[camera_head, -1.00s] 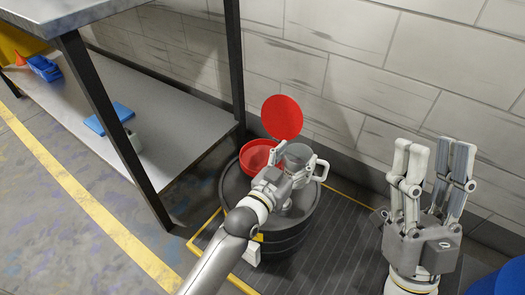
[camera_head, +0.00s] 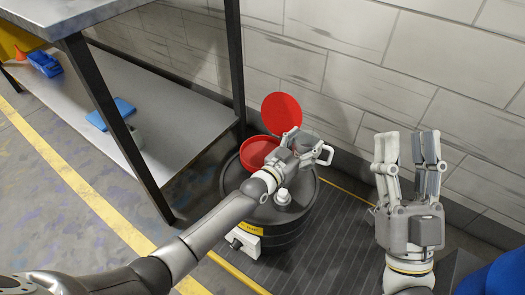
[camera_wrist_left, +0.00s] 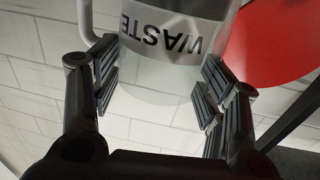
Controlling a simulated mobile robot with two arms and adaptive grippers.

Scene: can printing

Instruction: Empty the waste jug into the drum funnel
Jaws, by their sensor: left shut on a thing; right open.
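The clear grey waste jug (camera_head: 307,139) with a white handle is over the right side of the black drum (camera_head: 270,225). My left gripper (camera_head: 290,147) is shut around the jug's body. The left wrist view shows its upside-down WASTE label (camera_wrist_left: 160,40) and the jug between the finger pads (camera_wrist_left: 160,88). The red funnel (camera_head: 256,153) sits on the drum just left of the jug, partly hidden by my gripper. Its round red lid (camera_head: 282,113) stands open behind. I cannot tell the jug's exact tilt or contents. My right gripper (camera_head: 407,150) is open and empty, fingers up.
A metal shelf table (camera_head: 165,112) stands left, its leg close to the drum. A blue item (camera_head: 112,112) lies on the lower shelf. A block wall (camera_head: 400,80) is close behind. A blue object (camera_head: 500,275) is at the lower right.

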